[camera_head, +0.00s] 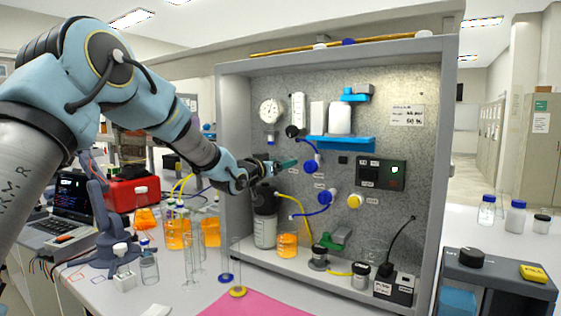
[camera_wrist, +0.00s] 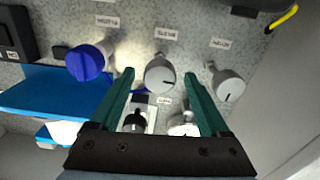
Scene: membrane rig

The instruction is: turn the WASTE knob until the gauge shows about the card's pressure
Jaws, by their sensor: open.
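My gripper (camera_head: 287,164) is open in front of the panel, its green fingers reaching toward it. In the wrist view my gripper (camera_wrist: 160,72) has its fingertips either side of a round grey knob (camera_wrist: 160,74) with a dark pointer line; contact cannot be told. The label above this knob is upside down and too blurred to read surely as WASTE. The round white gauge (camera_head: 271,110) is at the panel's upper left; its needle is too small to read. The white card (camera_head: 407,115) is at the upper right, its figures unclear.
In the wrist view a blue knob (camera_wrist: 88,62) is left of the grey knob and another grey knob (camera_wrist: 228,82) is right. A blue shelf (camera_wrist: 45,92) juts out nearby. In the head view, bottles and an orange-filled beaker (camera_head: 287,245) stand below my gripper.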

